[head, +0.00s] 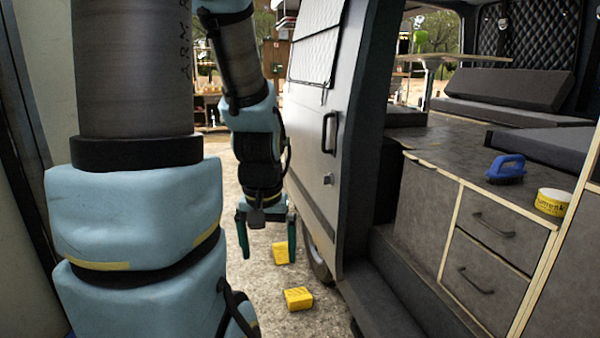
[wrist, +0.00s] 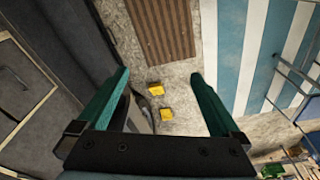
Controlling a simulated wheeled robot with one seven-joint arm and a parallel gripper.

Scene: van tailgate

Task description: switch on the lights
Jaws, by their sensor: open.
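No light switch or lamp can be made out in either view. My gripper (head: 266,232) hangs pointing down outside the van, left of its open sliding door (head: 322,110) in the head view. In the wrist view my gripper (wrist: 160,92) shows its two green fingers spread wide with nothing between them. Ground lies well below the fingers.
Two yellow blocks (head: 298,298) (head: 280,253) lie on the gravel below my gripper. Inside the van, a blue brush (head: 506,168) and a yellow tape roll (head: 552,202) rest on a drawer cabinet (head: 490,232). Cushioned benches (head: 500,88) stand further in.

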